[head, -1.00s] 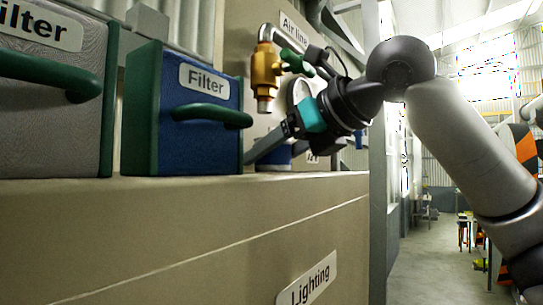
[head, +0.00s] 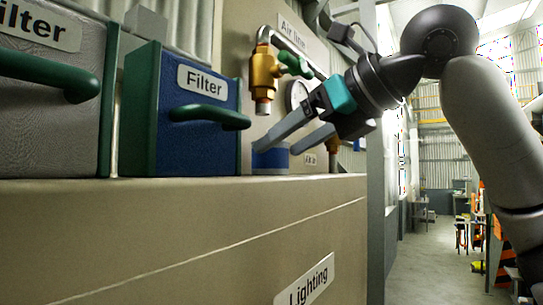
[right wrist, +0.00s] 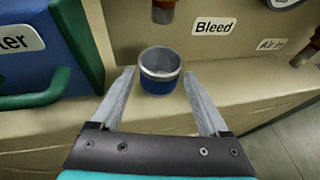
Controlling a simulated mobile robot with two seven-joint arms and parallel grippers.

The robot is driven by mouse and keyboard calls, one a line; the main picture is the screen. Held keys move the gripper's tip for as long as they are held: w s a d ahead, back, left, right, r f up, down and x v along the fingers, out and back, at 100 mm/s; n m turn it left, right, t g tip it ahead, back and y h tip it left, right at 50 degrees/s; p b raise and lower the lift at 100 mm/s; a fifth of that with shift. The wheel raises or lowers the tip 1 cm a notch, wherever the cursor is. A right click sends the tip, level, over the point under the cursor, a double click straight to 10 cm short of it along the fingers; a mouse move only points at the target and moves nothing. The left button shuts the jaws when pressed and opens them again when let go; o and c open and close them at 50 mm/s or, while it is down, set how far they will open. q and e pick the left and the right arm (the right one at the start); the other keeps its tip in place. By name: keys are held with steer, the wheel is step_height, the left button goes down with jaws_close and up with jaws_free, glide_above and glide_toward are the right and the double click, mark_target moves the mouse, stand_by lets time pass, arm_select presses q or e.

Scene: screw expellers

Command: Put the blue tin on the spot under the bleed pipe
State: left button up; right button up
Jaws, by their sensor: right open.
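The blue tin (head: 269,161) stands upright on the beige ledge, close to the blue filter box. It looks open-topped with a metal rim in the right wrist view (right wrist: 159,75). The bleed pipe (head: 264,100) is a brass fitting pointing down above the tin; its end shows behind the tin in the right wrist view (right wrist: 163,12). The spot is not visible. My right gripper (head: 277,149) is open, its fingertips beside the tin's near part; gaps show between fingers and tin in the right wrist view (right wrist: 159,76). My left gripper is not in view.
The blue filter box (head: 197,125) with a green handle stands left of the tin, and a grey one (head: 45,125) further left. A "Bleed" label (right wrist: 213,27) is on the wall. The ledge's front edge is close to the tin.

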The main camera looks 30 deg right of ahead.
steer(key=v, duration=0.7)
steer(key=shift+s, duration=0.2)
stand_by(0.9)
